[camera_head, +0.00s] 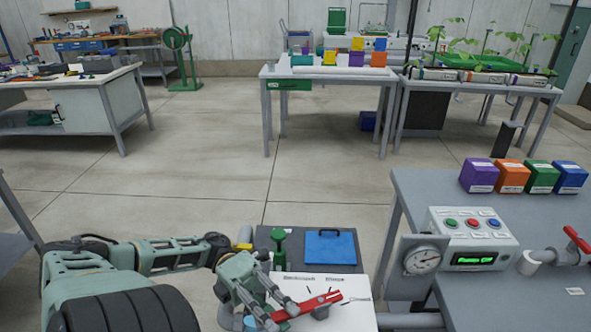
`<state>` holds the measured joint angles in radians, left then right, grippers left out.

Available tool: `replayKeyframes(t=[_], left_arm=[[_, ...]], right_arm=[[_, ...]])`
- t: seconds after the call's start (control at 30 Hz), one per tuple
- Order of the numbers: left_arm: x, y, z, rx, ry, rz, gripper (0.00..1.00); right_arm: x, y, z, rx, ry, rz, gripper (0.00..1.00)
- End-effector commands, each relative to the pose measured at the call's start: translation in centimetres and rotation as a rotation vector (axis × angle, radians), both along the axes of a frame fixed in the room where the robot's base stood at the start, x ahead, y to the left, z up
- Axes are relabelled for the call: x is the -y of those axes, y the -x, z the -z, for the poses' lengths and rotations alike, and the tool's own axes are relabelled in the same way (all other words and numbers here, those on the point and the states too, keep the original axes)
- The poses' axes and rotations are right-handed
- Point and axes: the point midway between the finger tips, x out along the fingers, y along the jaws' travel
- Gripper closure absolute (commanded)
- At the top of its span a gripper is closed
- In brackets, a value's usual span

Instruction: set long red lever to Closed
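The long red lever (318,304) lies at a slant over a white panel (350,318) at the bottom centre, its right end higher in the picture. The panel has printed labels and short dark marks, too small to read surely. My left gripper (279,314) comes in from the left and is at the lever's left end. Its two fingers are spread, with the lever's end between or just under them. Whether they press on it cannot be told. My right gripper is not in view.
Behind the panel are a green valve-like fitting (279,250) and a blue plate with a dark handle (330,247). On the right, a grey bench (423,188) carries a gauge (422,260), a button box (470,224), coloured boxes and a red-handled pipe valve (577,240).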

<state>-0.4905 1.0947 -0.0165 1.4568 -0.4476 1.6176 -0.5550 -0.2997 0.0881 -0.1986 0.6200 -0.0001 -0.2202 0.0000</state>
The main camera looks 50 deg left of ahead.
Motion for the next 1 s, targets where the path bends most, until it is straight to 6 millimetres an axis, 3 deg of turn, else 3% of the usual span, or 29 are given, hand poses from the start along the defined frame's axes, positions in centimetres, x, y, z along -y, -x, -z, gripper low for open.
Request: replayKeyframes(t=[0.33,0.6,0.63,0.83,1.0], left_arm=[[-0.7,0.6,0.2,-0.006,-0.005,0.024,1.0],[-0.7,0.6,0.2,-0.006,-0.005,0.025,1.0],[-0.7,0.6,0.2,-0.006,-0.005,0.025,0.9],[-0.7,0.6,0.1,-0.003,-0.004,0.024,0.72],[-0.7,0.5,0.1,-0.001,-0.002,0.024,0.72]], right_arm=[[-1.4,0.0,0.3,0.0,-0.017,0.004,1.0],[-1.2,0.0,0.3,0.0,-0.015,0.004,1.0],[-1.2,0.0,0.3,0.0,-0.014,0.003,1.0],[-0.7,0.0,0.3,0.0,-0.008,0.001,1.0],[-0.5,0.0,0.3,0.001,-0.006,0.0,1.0]])
